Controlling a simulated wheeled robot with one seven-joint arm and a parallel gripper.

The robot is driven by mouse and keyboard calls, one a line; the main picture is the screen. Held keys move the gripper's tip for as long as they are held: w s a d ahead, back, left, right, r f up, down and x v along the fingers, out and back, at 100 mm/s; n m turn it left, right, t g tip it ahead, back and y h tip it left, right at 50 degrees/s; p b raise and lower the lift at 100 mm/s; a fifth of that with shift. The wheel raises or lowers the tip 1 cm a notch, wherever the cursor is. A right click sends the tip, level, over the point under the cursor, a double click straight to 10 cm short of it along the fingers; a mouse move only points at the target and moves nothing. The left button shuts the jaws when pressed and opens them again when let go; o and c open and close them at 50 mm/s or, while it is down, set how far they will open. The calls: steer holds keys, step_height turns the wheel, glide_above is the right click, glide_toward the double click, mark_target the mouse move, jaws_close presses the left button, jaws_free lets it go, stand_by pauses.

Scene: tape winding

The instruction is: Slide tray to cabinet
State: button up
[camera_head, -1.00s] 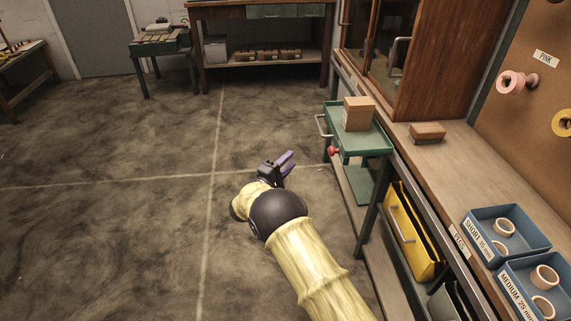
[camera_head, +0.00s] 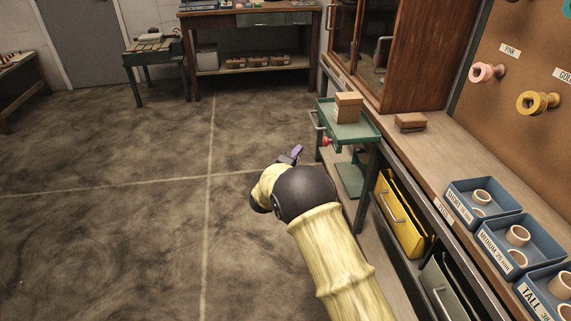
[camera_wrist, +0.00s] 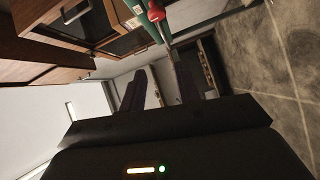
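The green tray (camera_head: 360,134) stands out from the bench side on a green support, with a metal handle (camera_head: 316,120) at its left end and a red knob (camera_head: 326,142) under its edge. A cardboard box (camera_head: 347,108) sits on it. The wooden cabinet (camera_head: 405,60) with glass doors stands on the bench just behind the tray. My gripper (camera_head: 293,154) is left of and lower than the tray, apart from it, partly hidden by my wrist. In the wrist view its two dark fingers (camera_wrist: 160,90) are spread with nothing between them; the red knob (camera_wrist: 154,11) shows above them.
A brown block (camera_head: 410,122) lies on the bench top (camera_head: 425,152). Blue bins (camera_head: 484,203) with rings stand nearer on it. A yellow drawer (camera_head: 400,222) and a grey one are below. The floor (camera_head: 110,220) to the left is clear.

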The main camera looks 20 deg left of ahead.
steer(key=s+d+r+m+g+y, duration=0.2)
steer(key=s+d+m+g, duration=0.1)
steer(key=d, duration=0.6)
steer(key=s+d+r+m+g+y, duration=0.2)
steer(key=d+g, duration=0.1)
steer(key=d, duration=0.5)
steer(key=s+d+f+m+g, duration=0.1)
steer(key=s+d+m+g, duration=0.2)
steer(key=s+d, duration=0.3)
steer(key=s+d+m+g+h, duration=0.1)
steer(key=s+d+m+g, duration=0.2)
steer(key=s, duration=1.1)
steer(key=s+d+f+m+g, duration=0.1)
steer(key=s+d+m+g, duration=0.1)
steer(key=s+d, duration=0.7)
steer(key=shift+s+d+f+m+g+h, duration=0.2)
steer(key=shift+s+f+m+g+h, duration=0.15)
steer(key=shift+s+m, duration=0.3)
steer(key=shift+w, duration=0.1)
